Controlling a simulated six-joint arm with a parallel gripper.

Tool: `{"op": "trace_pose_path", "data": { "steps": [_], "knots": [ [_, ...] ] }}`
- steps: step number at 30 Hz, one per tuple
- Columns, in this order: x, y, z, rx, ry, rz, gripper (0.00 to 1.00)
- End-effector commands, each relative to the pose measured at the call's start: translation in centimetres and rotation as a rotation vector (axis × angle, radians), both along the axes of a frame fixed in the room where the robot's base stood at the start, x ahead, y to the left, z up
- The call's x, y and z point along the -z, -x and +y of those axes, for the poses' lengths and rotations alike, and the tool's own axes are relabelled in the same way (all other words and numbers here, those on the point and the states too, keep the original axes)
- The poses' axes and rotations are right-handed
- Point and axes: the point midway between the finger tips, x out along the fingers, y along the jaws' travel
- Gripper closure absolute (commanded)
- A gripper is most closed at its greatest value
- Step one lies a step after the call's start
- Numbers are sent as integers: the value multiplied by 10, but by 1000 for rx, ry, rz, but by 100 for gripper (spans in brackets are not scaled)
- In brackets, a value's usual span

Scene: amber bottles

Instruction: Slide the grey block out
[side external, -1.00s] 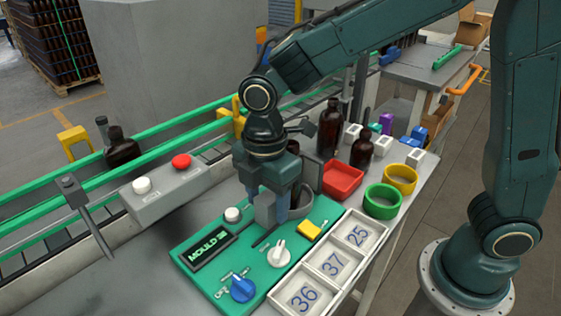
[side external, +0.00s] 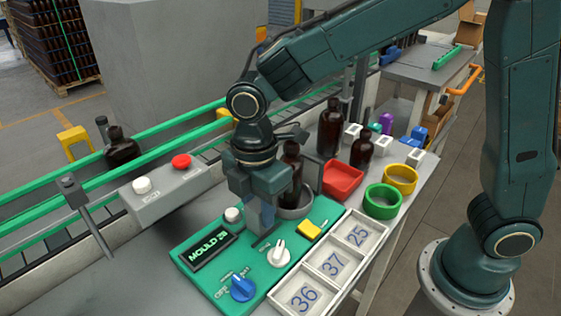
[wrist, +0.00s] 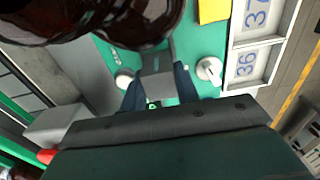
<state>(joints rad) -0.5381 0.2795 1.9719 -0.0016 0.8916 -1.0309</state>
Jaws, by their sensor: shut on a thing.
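My gripper (side external: 262,222) points down over the green panel (side external: 205,279), between the white round button (side external: 233,215) and the white knob (side external: 278,254). Its two fingers (wrist: 159,91) are shut on the grey block (wrist: 157,84), which shows between them in the wrist view. In the side view the block is mostly hidden by the fingers. A dark slot line runs along the panel just below the fingers. The display (side external: 208,248) reads MOULD 28.
An amber bottle (side external: 292,170) stands in a grey dish right behind my gripper and fills the wrist view's upper left. Nearby are a yellow block (side external: 309,229), blue knob (side external: 242,289), red tray (side external: 342,180), numbered tiles (side external: 334,263) and a grey button box (side external: 165,195).

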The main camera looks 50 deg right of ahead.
Motion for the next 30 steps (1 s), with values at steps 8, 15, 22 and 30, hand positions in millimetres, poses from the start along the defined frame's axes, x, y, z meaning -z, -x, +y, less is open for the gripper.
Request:
{"op": "trace_pose_path", "data": {
  "steps": [8, 15, 22, 30],
  "knots": [
    [-1, 0, 19, -1, -1, -4, 100],
    [-1, 0, 20, -6, -5, -4, 60],
    [0, 0, 19, -3, -2, -3, 47],
    [-4, 0, 18, -1, -1, -3, 47]
  ]
}}
